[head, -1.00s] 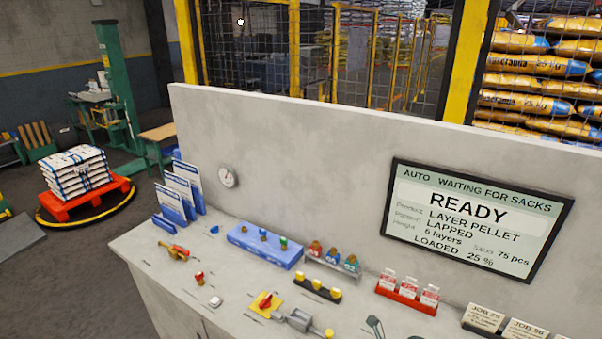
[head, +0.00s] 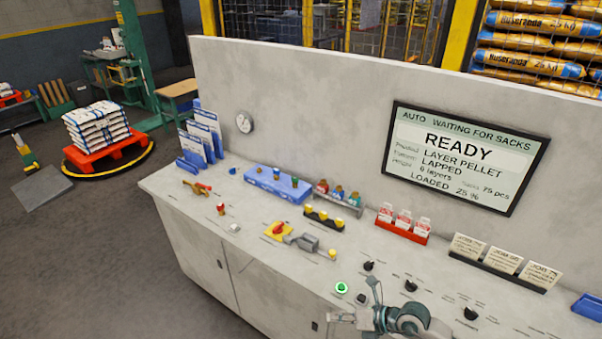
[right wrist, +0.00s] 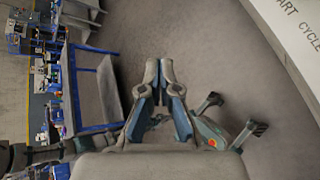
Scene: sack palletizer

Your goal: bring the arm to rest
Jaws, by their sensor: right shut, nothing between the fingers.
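A red card holder (head: 402,228) and a switch box (head: 302,241) stand farther back. An upright panel with a READY screen (head: 465,155) closes the back.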

